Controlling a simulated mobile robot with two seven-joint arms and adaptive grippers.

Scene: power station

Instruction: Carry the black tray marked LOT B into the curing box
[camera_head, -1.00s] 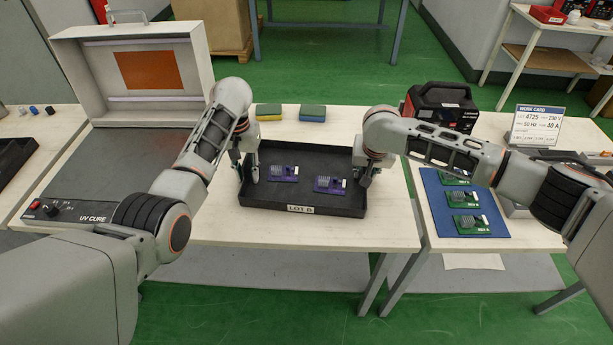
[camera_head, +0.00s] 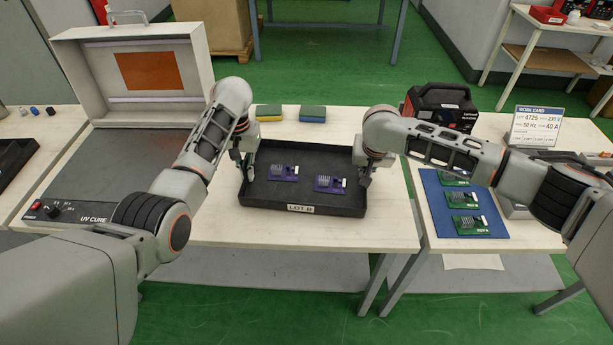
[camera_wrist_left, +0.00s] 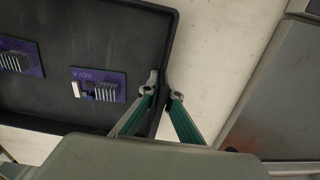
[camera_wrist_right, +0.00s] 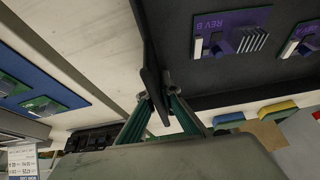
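The black tray (camera_head: 300,208) marked LOT B rests on the middle of the white table. Two purple boards (camera_head: 284,172) (camera_head: 330,184) lie flat in it. My left gripper (camera_head: 250,173) is at the tray's left wall; in the left wrist view its fingers (camera_wrist_left: 162,92) stand either side of that wall, closed on it. My right gripper (camera_head: 365,178) is at the right wall; in the right wrist view its fingers (camera_wrist_right: 157,93) straddle it and look closed on it. The curing box (camera_head: 110,170), marked UV CURE, is at the left with its lid (camera_head: 185,75) raised.
Two sponges (camera_head: 269,112) (camera_head: 313,114) lie behind the tray. A blue mat (camera_head: 440,208) with green boards (camera_head: 468,224) lies on the right table, near a black case (camera_head: 440,105) and a work card (camera_head: 535,126). Bare table separates the tray from the box.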

